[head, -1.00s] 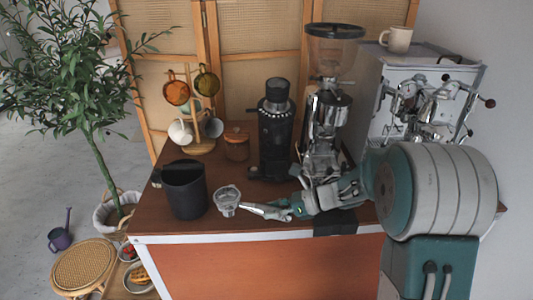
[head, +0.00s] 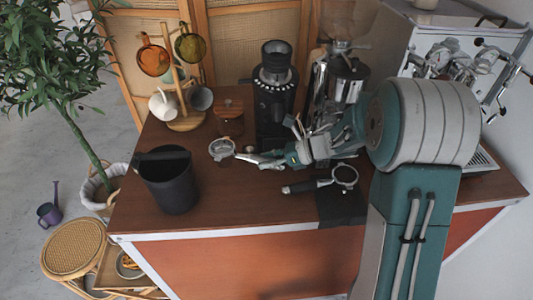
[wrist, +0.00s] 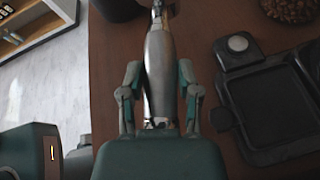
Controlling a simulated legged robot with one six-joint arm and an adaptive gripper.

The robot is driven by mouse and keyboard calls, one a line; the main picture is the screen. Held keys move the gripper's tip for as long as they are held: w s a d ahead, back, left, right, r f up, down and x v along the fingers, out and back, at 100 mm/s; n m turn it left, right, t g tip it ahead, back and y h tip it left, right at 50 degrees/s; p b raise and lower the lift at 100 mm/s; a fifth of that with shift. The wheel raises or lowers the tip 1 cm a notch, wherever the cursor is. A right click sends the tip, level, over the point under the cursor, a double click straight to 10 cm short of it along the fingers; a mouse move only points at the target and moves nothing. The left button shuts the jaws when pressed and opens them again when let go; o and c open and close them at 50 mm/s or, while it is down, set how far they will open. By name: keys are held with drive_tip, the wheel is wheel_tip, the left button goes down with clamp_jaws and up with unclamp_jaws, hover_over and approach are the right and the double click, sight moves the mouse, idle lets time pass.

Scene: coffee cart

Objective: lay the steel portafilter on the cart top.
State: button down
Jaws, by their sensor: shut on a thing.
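The steel portafilter (head: 222,149) has a round basket end and a polished metal handle. In the head view it is over the cart top (head: 250,205), right of the black bin and in front of the wooden-lidded jar. My gripper (head: 281,158) is shut on its handle from the right. In the wrist view the silver handle (wrist: 159,55) runs up the picture between the two fingers of my gripper (wrist: 160,82). The basket end is mostly out of that view. I cannot tell whether the portafilter touches the wood.
A black bin (head: 170,180) stands at the left front. A jar (head: 228,117), a mug stand (head: 184,122) and black grinder (head: 275,110) stand behind. The front middle is clear.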

sight(267, 179)
drive_tip(key=shift+f, duration=2.3)
drive_tip(key=shift+c, duration=1.1)
unclamp_jaws()
drive_tip(key=shift+f, duration=0.1)
drive_tip(key=shift+o, duration=0.7)
drive_tip(key=shift+c, duration=0.3)
drive_tip(key=shift+w, duration=0.1)
